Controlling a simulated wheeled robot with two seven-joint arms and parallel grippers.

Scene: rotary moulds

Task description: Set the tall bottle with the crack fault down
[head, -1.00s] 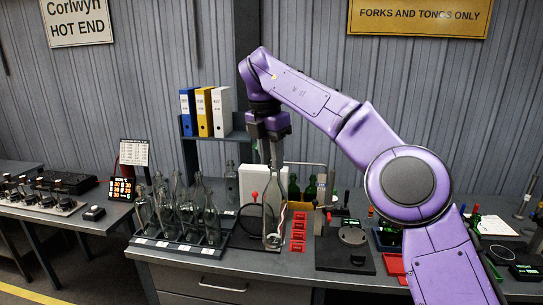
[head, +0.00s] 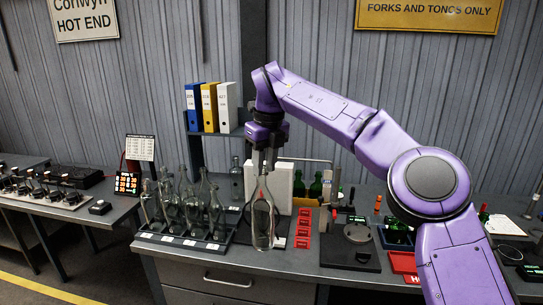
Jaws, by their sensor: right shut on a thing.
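A tall clear glass bottle (head: 262,222) hangs upright from my right gripper (head: 264,168), which is shut on its neck. Its lower end shows in front of the bench's front edge area, just right of the tray of bottles. I cannot tell whether its base touches anything, and no crack can be made out at this size. Several clear bottles stand in a dark tray (head: 172,241) with white labels along its front, left of the held bottle. My left gripper is not in view.
Red trays (head: 303,228) lie right of the held bottle. A black gauge stand (head: 354,236) stands further right. Green bottles (head: 315,187) and a white panel (head: 281,187) stand behind. Binders (head: 210,107) sit on a shelf at the back.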

